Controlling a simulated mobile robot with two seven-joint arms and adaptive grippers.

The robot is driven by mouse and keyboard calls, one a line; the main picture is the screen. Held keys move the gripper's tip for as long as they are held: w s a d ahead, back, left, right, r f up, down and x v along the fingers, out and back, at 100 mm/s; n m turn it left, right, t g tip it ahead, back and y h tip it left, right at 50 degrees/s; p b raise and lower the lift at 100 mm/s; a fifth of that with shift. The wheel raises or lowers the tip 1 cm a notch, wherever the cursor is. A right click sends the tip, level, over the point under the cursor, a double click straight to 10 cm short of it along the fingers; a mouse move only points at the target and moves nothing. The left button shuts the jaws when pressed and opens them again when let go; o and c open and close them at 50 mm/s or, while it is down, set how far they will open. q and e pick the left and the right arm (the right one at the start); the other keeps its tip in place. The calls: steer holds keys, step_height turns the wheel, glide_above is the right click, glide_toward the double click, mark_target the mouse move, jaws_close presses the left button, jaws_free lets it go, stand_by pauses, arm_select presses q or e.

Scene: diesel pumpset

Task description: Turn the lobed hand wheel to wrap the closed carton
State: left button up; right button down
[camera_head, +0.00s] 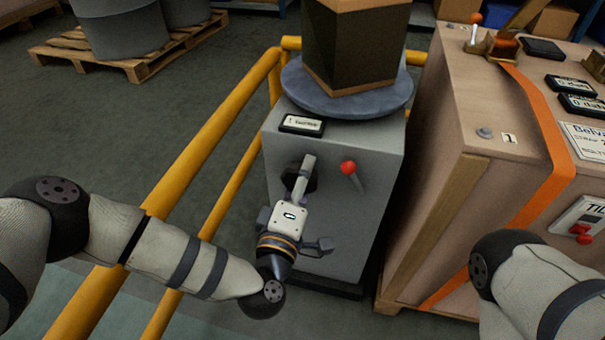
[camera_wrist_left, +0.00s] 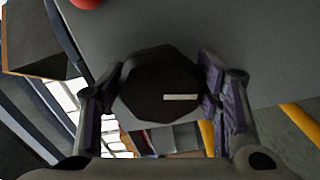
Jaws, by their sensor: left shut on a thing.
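The dark lobed hand wheel (camera_head: 288,181) is on the front of a grey cabinet, partly hidden by my left gripper (camera_head: 299,180). In the left wrist view the wheel (camera_wrist_left: 160,80) sits between the two fingers of my left gripper (camera_wrist_left: 162,96), which is shut on it. A pale mark shows on the wheel's face. The carton (camera_head: 352,45) stands on a round grey turntable (camera_head: 345,101) on top of the cabinet. Its sides are dark, with brown bands at its edges; its top is cut off by the frame. My right gripper is out of view.
A red-knobbed lever (camera_head: 350,169) is close to the right of the wheel on the cabinet (camera_head: 375,190). Yellow rails (camera_head: 205,150) run along the left. A large wooden crate (camera_head: 440,190) with an orange strap stands at the right. A pallet (camera_head: 150,62) lies behind.

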arm_select(q)
steer(key=shift+m, duration=0.5)
steer(key=o, duration=1.2)
steer(key=shift+c, duration=0.2)
steer(key=shift+s, duration=0.1)
steer(key=v, duration=1.2)
steer(key=shift+w, duration=0.2)
